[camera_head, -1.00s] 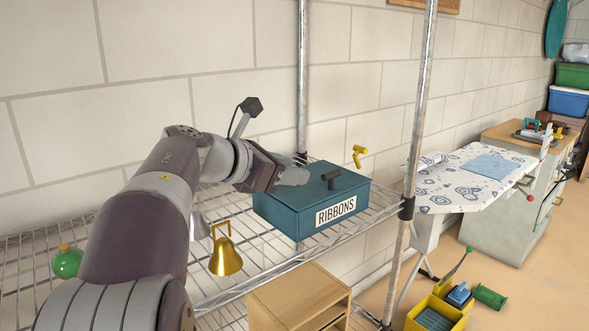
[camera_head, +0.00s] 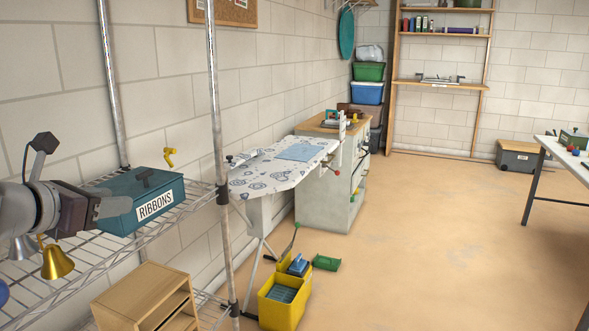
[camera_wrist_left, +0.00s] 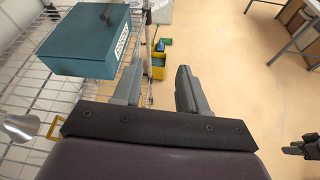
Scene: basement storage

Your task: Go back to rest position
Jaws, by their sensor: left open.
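My left gripper (camera_head: 108,205) comes in from the left edge in the head view, in front of the blue ribbons box (camera_head: 158,203). In the left wrist view its two fingers (camera_wrist_left: 160,88) stand apart with nothing between them. The box also shows there (camera_wrist_left: 85,40), to the left of the fingers. Its lid is on, with a dark handle (camera_head: 147,180) on top. A dark shape at the lower right of the left wrist view looks like my right gripper (camera_wrist_left: 300,148); its jaws are too small to read.
The wire shelf (camera_head: 180,222) with its metal post (camera_head: 219,150) is close on the left. A gold bell (camera_head: 56,263) is on it, and a wooden cabinet (camera_head: 140,295) below. An ironing board (camera_head: 270,178) and yellow bucket (camera_head: 283,310) stand beyond. The middle floor is clear.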

